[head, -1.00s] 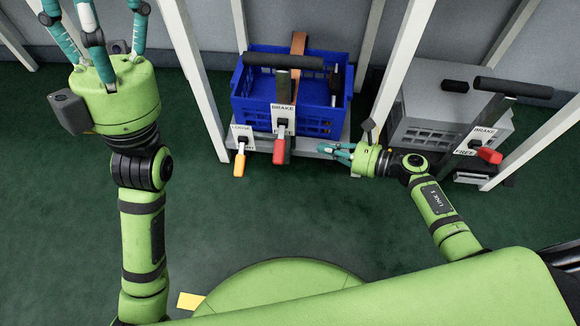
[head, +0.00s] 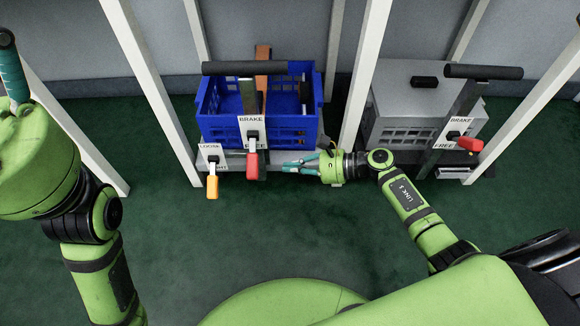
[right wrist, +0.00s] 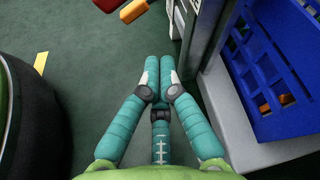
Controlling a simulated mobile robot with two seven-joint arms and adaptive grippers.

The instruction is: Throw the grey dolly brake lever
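A grey crate dolly (head: 410,118) stands at the right in the head view. Its brake lever (head: 468,143) has a red grip pointing right, between the BRAKE and FREE labels. A second cart with a blue crate (head: 220,128) on a pale grey base stands left of it. Its red-gripped lever (head: 252,165) hangs down by its FREE label. My right gripper (head: 287,165) is just right of this hanging lever, pointing left and apart from it. In the right wrist view its fingers (right wrist: 159,65) are together, with nothing seen between them.
An orange-gripped lever (head: 212,185) with its own label hangs left of the red one; it also shows in the right wrist view (right wrist: 133,11). White posts (head: 365,75) stand between and beside the carts. The green floor (head: 180,240) in front is clear.

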